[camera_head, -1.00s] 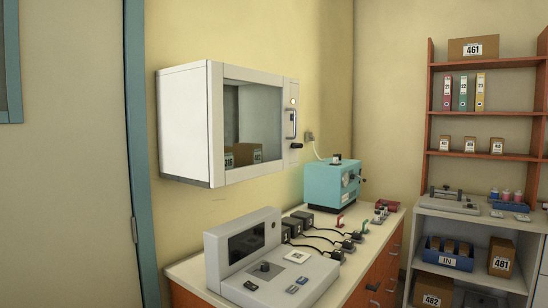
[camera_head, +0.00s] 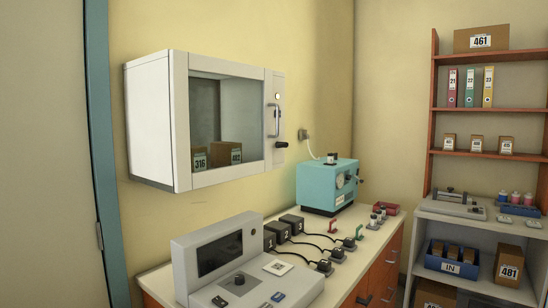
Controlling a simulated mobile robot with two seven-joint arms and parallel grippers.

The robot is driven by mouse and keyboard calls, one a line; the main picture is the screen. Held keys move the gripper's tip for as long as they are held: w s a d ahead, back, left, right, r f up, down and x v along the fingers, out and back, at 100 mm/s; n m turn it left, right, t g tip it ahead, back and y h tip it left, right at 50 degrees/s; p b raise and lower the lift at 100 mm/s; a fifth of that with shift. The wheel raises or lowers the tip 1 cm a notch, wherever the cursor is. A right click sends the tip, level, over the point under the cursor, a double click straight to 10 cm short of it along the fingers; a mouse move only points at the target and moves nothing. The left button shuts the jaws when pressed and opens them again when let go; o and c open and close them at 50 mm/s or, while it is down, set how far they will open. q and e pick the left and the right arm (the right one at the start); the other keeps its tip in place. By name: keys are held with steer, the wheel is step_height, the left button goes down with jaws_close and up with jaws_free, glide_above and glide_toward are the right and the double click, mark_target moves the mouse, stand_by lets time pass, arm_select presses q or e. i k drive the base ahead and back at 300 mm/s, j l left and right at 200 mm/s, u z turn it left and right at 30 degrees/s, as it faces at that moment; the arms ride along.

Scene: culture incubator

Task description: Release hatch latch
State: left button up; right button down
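A white wall-mounted incubator cabinet (camera_head: 150,128) with a glass hatch (camera_head: 205,95) hangs at the left of the head view. The hatch looks shut. Along its right edge are a small light (camera_head: 277,96), a vertical handle (camera_head: 273,121) and a dark latch knob (camera_head: 281,144). Boxes labelled 316 (camera_head: 199,160) and another number show behind the glass. Neither of my grippers is in view.
A counter (camera_head: 157,283) below the cabinet carries a grey console (camera_head: 204,291), black adapters with cables, and a teal machine (camera_head: 316,186). Shelves with boxes and binders (camera_head: 470,88) stand at the right. A door with a blue frame (camera_head: 98,120) is at the left.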

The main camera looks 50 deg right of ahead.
mark_target(279, 145)
steer(key=l+u, duration=0.15)
steer(key=l, duration=0.35)
steer(key=k+l+u, duration=0.15)
steer(key=l, duration=0.4)
steer(key=k+l+u, duration=0.15)
steer(key=l, duration=0.35)
steer(key=k+l, duration=0.1)
steer(key=l, duration=0.3)
steer(key=k+l, duration=0.1)
steer(key=l, duration=0.3)
steer(key=k+l, duration=0.1)
steer(key=l, duration=0.3)
steer(key=k+l, duration=0.1)
steer(key=l, duration=0.3)
